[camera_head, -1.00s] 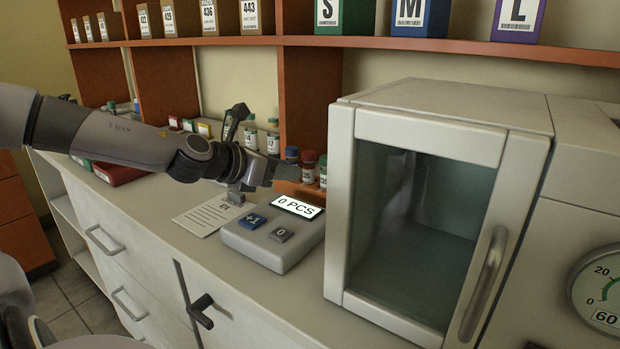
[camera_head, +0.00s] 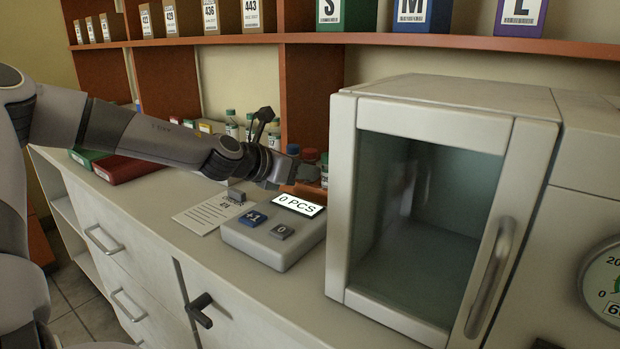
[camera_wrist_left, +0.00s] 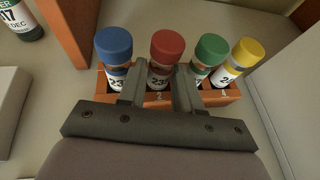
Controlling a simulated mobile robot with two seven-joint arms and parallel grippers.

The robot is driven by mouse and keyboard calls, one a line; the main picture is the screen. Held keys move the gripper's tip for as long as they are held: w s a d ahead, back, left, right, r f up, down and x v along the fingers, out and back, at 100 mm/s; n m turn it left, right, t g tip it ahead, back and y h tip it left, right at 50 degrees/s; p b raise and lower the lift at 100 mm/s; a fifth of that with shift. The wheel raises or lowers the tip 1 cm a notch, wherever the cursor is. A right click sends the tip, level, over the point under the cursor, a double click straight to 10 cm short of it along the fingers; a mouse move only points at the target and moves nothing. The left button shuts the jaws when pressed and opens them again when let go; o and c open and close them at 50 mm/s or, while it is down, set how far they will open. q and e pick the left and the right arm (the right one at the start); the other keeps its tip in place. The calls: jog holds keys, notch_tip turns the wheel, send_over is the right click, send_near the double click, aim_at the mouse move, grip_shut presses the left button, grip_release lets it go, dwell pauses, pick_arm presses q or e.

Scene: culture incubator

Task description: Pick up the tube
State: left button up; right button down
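Several capped tubes stand in an orange rack (camera_wrist_left: 219,98) in the left wrist view: a blue-capped tube (camera_wrist_left: 114,46), a red-capped tube (camera_wrist_left: 167,48), a green-capped tube (camera_wrist_left: 211,50) and a yellow-capped tube (camera_wrist_left: 245,53). My left gripper (camera_wrist_left: 158,75) has its fingers apart, pointing at the red-capped tube, one finger to each side of it in the picture. Whether they touch it cannot be told. In the head view the left gripper (camera_head: 290,172) reaches over the counter and partly hides the rack. My right gripper is not in view.
A counter box (camera_head: 268,248) with buttons and a "0 PCS" display sits below the gripper. The glass-doored incubator (camera_head: 440,90) stands just right. A shelf divider (camera_head: 305,95) rises behind. A paper sheet (camera_head: 203,213) lies left of the box.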

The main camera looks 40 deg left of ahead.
pick_arm(q)
grip_shut()
jog(key=shift+r, duration=0.1)
